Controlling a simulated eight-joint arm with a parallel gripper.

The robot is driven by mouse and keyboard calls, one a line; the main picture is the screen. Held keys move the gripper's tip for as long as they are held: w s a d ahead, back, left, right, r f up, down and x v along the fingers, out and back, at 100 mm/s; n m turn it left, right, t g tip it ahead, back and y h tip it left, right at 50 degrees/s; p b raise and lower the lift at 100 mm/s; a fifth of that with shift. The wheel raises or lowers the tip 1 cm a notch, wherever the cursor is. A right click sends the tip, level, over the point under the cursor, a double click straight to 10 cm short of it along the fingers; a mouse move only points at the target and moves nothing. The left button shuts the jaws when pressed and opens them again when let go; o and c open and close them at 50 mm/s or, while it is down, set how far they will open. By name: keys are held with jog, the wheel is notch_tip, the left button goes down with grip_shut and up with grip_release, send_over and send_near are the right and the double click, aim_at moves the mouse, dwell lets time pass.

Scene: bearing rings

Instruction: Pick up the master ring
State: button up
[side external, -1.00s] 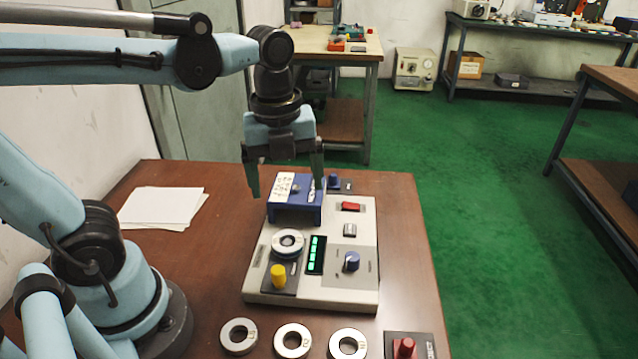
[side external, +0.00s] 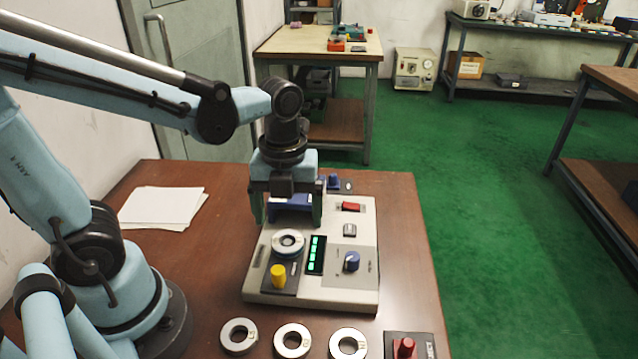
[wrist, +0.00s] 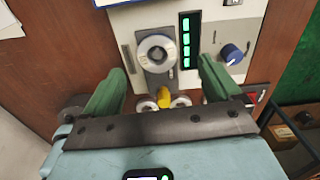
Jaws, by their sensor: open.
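A steel ring (side external: 288,243) sits on the grey plate of the measuring device (side external: 256,283), behind its yellow knob. It also shows in the wrist view (wrist: 157,51). Three more steel rings, at left (side external: 238,336), middle (side external: 292,341) and right (side external: 348,345), lie on the table in front of the device, with small marks on them. I cannot tell from the marks which is the master ring. My gripper (side external: 287,223) is open and empty, pointing down above the rear of the device. Its green fingers are spread wider than the ring on the plate.
The yellow knob (side external: 278,276) stands up just in front of the seated ring. A blue knob (side external: 351,261) and green display (side external: 316,254) are to its right. A blue block (side external: 291,201) is behind, partly hidden by my gripper. A red-button box (side external: 404,346) stands front right; papers (side external: 163,208) lie left.

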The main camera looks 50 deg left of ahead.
aim_at(288, 241)
jog(key=f, duration=0.3)
jog(key=shift+s+a+f, duration=0.1)
jog(key=shift+s, duration=0.2)
jog(key=shift+f, duration=1)
jog(key=shift+c, duration=0.3)
jog(key=c, duration=1.3)
jog(key=shift+o, duration=0.2)
jog(key=shift+r, duration=0.1)
